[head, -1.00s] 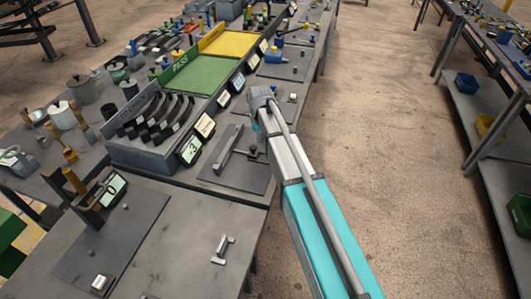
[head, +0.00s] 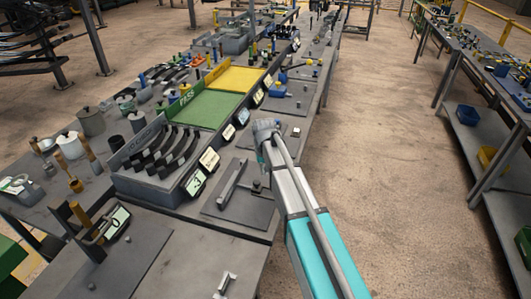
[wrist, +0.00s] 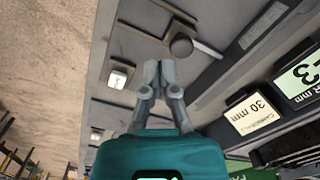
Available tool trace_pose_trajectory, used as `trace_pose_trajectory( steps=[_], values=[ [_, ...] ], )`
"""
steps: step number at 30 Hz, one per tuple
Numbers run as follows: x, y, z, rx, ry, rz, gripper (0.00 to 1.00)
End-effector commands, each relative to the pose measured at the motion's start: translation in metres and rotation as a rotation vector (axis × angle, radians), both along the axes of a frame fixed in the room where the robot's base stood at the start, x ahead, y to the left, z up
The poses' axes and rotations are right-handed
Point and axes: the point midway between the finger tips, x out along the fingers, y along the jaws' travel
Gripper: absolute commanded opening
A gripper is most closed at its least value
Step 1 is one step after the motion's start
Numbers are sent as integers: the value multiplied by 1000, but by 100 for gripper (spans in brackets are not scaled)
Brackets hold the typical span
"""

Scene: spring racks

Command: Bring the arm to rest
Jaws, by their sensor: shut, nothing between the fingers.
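My gripper (wrist: 159,72) is shut with its fingertips together and nothing between them. In the wrist view it hangs above the grey bench, near a dark plate with a round knob (wrist: 181,45). In the head view my arm reaches forward from the lower right, and its end (head: 265,145) is over the right edge of the long workbench (head: 165,268). The fingers are mostly hidden there behind the wrist.
A grey rack with dark curved pieces (head: 165,150), a green PASS tray (head: 205,108) and a yellow tray (head: 237,79) stand left of my arm. A plate with a bar-like fixture (head: 231,185) lies close by. Open floor (head: 360,160) is to the right.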

Motion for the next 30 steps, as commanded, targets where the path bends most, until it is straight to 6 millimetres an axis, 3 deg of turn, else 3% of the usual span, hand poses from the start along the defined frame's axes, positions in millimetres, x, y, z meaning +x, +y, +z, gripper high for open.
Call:
trace_pose_trajectory(
  steps=[8, 15, 21, 25, 30],
  values=[
    [-55, -42, 0, 0, 0, -41, 0],
    [-138, -97, 0, -1, 0, -106, 0],
    [-196, -129, 0, -1, 0, -151, 0],
    [-215, -138, 0, -1, 0, -167, 0],
    [-220, -142, 0, -1, 1, -173, 0]
  ],
)
